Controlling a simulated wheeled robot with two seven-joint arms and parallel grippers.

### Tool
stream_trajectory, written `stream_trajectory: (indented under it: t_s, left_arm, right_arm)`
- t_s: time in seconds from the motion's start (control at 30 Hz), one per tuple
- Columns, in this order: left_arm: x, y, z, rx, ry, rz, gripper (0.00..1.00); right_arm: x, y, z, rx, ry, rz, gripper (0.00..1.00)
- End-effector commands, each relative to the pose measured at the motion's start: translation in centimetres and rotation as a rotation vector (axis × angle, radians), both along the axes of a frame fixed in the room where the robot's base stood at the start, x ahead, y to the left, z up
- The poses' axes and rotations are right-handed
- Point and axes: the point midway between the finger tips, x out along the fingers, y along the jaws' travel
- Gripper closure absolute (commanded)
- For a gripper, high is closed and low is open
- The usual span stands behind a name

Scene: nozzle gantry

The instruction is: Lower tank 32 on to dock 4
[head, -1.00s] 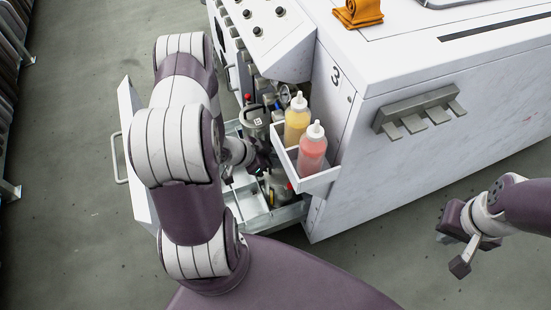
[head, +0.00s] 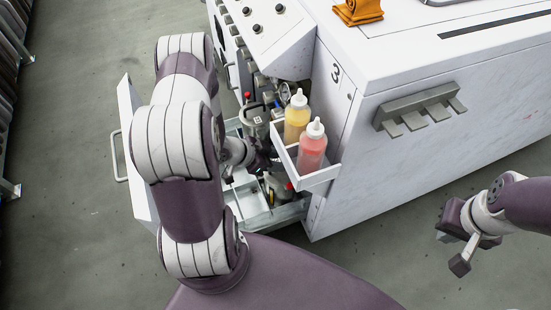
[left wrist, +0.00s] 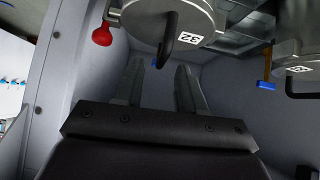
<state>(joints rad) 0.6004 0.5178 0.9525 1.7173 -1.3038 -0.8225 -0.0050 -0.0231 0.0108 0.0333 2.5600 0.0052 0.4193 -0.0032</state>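Tank 32 (left wrist: 150,18) shows at the top of the left wrist view as a round grey body with a "32" label, upside down in the picture, and a dark curved handle (left wrist: 170,48). My left gripper (left wrist: 159,68) has its two fingers apart. The handle's lower end appears between or just beyond the fingertips; I see no grip on it. In the head view my left arm mostly hides this gripper. A grey tank (head: 254,122) stands beside it, its number unreadable. My right gripper (head: 462,246) is open and empty. I cannot make out dock 4.
A second labelled tank (left wrist: 295,58) is at the right of the wrist view, with a red knob (left wrist: 102,35) at the left. A side tray (head: 318,178) holds yellow (head: 296,122) and pink (head: 312,150) bottles. An open drawer front (head: 138,150) stands left of my arm.

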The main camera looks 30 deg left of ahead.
Motion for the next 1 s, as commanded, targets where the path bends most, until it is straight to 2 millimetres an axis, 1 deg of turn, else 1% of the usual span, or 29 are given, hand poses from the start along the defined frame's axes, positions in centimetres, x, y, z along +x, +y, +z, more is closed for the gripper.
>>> stream_trajectory:
  t_s: [0.07,0.17,0.27,0.4,0.5,0.6,0.77,1.0]
  left_arm:
    - [-0.2,0.0,-0.2,-0.001,0.007,0.0,0.6]
    - [-0.5,0.3,0.5,-0.001,0.006,0.001,0.6]
    - [-1.4,1.2,2.1,-0.001,0.005,0.005,0.6]
    - [-3.4,3.1,5.1,0.0,0.003,0.006,0.6]
    - [-4.7,4.4,6.8,0.0,0.002,0.006,0.6]
    - [-5.8,5.4,8.0,0.0,0.001,0.005,0.6]
    - [-6.7,6.2,8.7,0.0,0.002,0.001,0.6]
    - [-6.8,6.3,8.7,0.0,0.001,0.001,0.6]
  right_arm:
    - [0.0,0.0,0.0,0.0,0.0,0.0,1.0]
    - [0.0,0.0,0.6,0.0,0.0,0.0,1.0]
    - [0.0,0.0,1.9,0.0,0.0,0.0,1.0]
    - [0.0,0.0,4.1,0.0,0.0,0.0,1.0]
    - [0.0,0.0,5.4,0.0,0.0,0.0,1.0]
    - [0.0,0.0,6.2,0.0,0.0,0.0,1.0]
    - [0.0,0.0,6.7,0.0,0.0,0.0,1.0]
    - [0.0,0.0,6.6,0.0,0.0,0.0,1.0]
